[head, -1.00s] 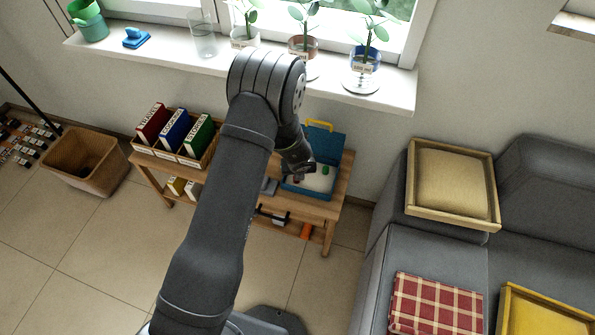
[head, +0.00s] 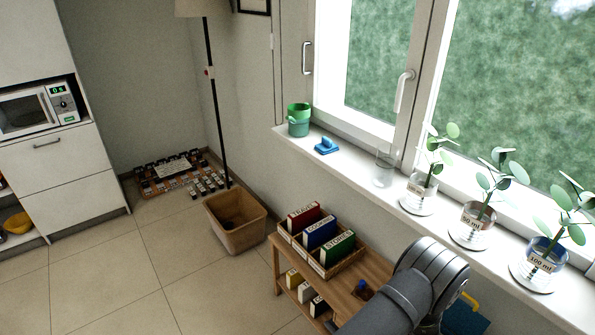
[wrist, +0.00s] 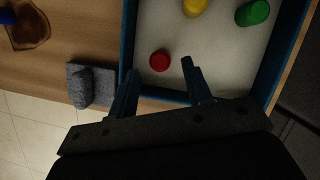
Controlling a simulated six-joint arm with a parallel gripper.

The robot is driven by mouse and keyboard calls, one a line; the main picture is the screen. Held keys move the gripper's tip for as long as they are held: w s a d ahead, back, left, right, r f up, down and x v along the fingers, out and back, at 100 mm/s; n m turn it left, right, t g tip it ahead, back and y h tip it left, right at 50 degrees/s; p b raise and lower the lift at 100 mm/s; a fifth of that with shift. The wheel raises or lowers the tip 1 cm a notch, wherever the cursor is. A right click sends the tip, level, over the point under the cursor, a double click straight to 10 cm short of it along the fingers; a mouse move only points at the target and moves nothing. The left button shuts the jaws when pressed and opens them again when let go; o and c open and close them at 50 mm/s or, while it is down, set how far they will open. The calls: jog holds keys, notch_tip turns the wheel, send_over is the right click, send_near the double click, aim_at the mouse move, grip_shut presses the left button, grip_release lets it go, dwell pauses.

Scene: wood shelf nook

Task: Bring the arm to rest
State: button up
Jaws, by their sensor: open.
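My arm (head: 403,297) shows at the lower right of the head view, bent at a thick dark joint. My gripper is out of sight there. In the wrist view my gripper (wrist: 160,68) is open, its two dark fingers apart with nothing between them. It points down over the near edge of a blue-walled box (wrist: 128,45) with a pale inside. A red round piece (wrist: 160,60) in the box shows just beyond the fingertips; I cannot tell how far below. A yellow piece (wrist: 195,6) and a green piece (wrist: 253,13) lie farther in.
A grey block-like thing (wrist: 92,86) lies on the wood left of the box. The low wooden shelf (head: 290,262) holds a book rack (head: 352,262). A brown bin (head: 236,240) stands on open floor.

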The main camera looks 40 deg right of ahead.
jog(key=shift+x, duration=1.6)
jog(key=shift+r, duration=0.15)
jog(key=shift+r, duration=0.1)
